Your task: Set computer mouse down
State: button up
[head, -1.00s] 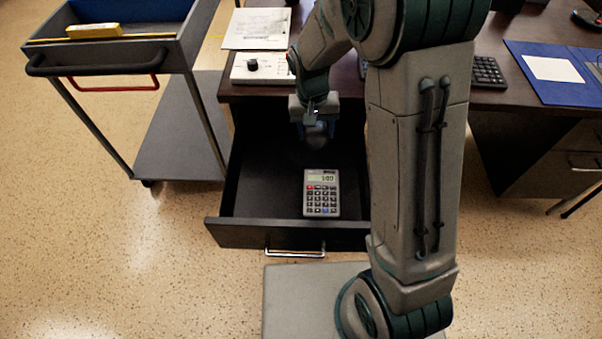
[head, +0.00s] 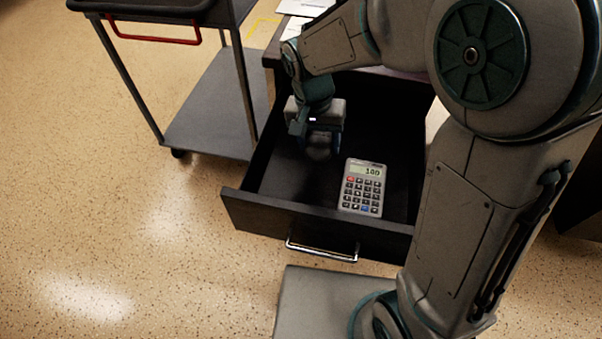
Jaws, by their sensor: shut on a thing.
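My gripper (head: 318,138) reaches down into the open desk drawer (head: 300,216), in its left back part. It is shut on the computer mouse (head: 318,153), a dark rounded shape just under the fingers. The mouse is dim against the black drawer and partly hidden by the gripper. I cannot tell whether it touches the drawer floor. A grey calculator (head: 363,187) lies in the drawer to the right of the gripper, apart from it.
The drawer's front with its metal handle (head: 322,251) faces me. A grey cart (head: 215,115) with a red handle stands to the left of the drawer. My arm covers much of the right side. Drawer floor left of the calculator is bare.

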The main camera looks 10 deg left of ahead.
jog(key=b, duration=0.2)
send_over(297, 186)
jog(key=f, duration=0.4)
jog(key=shift+a, duration=0.2)
jog(key=shift+f+b, duration=0.75)
jog(key=shift+f, duration=1.2)
jog(key=shift+f, duration=0.15)
jog(key=o, duration=1)
